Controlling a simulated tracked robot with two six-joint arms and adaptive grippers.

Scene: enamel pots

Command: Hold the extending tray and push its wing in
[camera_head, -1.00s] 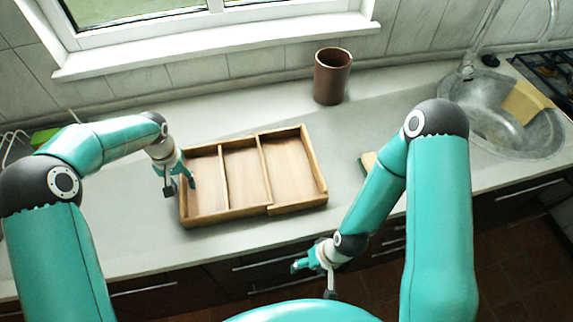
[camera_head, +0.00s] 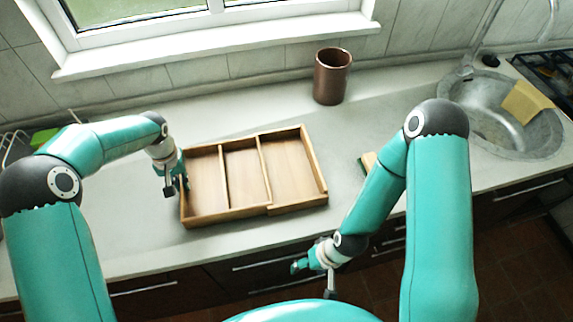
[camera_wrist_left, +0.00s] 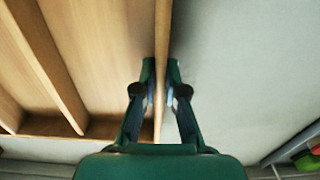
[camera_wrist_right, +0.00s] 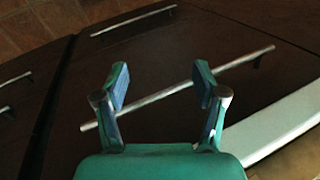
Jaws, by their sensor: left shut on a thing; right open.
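The extending tray (camera_head: 238,212) is a wooden box with dividers lying on the counter in the head view. Its wing (camera_head: 297,203) is the right-hand section, pulled out to the right with a step in the front wall. My left gripper (camera_head: 180,185) is at the tray's left wall. In the left wrist view it is shut on that wall (camera_wrist_left: 161,60), one finger on each side. My right gripper (camera_head: 310,267) is open and empty, in front of the counter edge and below the tray. In the right wrist view its fingers (camera_wrist_right: 160,90) are apart with nothing between them.
A brown cylinder (camera_head: 332,78) stands behind the tray. A sponge-like block (camera_head: 369,162) lies right of the tray, partly hidden by my right arm. A sink (camera_head: 510,120) is at far right. Drawer handles (camera_wrist_right: 180,88) lie below the counter.

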